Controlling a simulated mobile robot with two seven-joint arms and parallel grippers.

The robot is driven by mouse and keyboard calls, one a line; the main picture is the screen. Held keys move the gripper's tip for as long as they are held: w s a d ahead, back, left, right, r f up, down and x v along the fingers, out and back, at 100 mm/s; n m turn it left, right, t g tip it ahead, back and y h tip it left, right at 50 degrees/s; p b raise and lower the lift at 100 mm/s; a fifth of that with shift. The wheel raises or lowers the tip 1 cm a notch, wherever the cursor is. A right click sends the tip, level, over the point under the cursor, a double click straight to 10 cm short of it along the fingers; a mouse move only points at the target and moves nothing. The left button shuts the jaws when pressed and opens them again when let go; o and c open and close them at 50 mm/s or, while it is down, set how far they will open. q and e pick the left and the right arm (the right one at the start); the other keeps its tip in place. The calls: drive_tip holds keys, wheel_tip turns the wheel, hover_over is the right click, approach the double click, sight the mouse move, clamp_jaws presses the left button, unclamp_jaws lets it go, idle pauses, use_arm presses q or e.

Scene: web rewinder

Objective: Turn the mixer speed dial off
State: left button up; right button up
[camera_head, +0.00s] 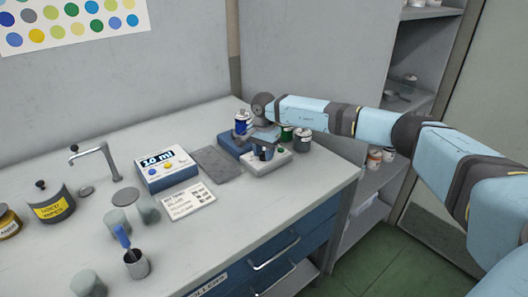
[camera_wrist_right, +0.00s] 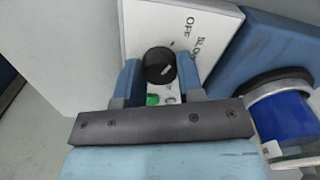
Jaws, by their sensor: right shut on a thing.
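The mixer is a blue body (camera_head: 231,145) with a pale control panel (camera_head: 279,162) on the bench at the right. In the right wrist view its panel (camera_wrist_right: 150,28) reads OFF and SLOW, and a black round dial (camera_wrist_right: 158,64) with a short light mark sits on it. My right gripper (camera_head: 262,152) reaches down over the panel. In the wrist view my right gripper (camera_wrist_right: 159,72) has one finger on each side of the dial and is shut on it. The mark's exact setting is unclear. A green button (camera_wrist_right: 152,100) shows between the fingers. My left gripper is not in view.
A grey mat (camera_head: 217,163), a dispenser marked 10 ml (camera_head: 166,170) and a label card (camera_head: 188,200) lie to the left. The bench front right is clear.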

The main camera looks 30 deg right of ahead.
sight(264, 153)
drive_tip(key=shift+n, duration=0.5)
drive_tip(key=o, duration=0.9)
use_arm(q)
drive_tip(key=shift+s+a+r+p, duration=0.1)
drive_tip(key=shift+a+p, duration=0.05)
drive_tip(key=shift+p, duration=0.65)
use_arm(e)
wheel_tip(264, 153, up, 14)
drive_tip(key=shift+f, duration=0.1)
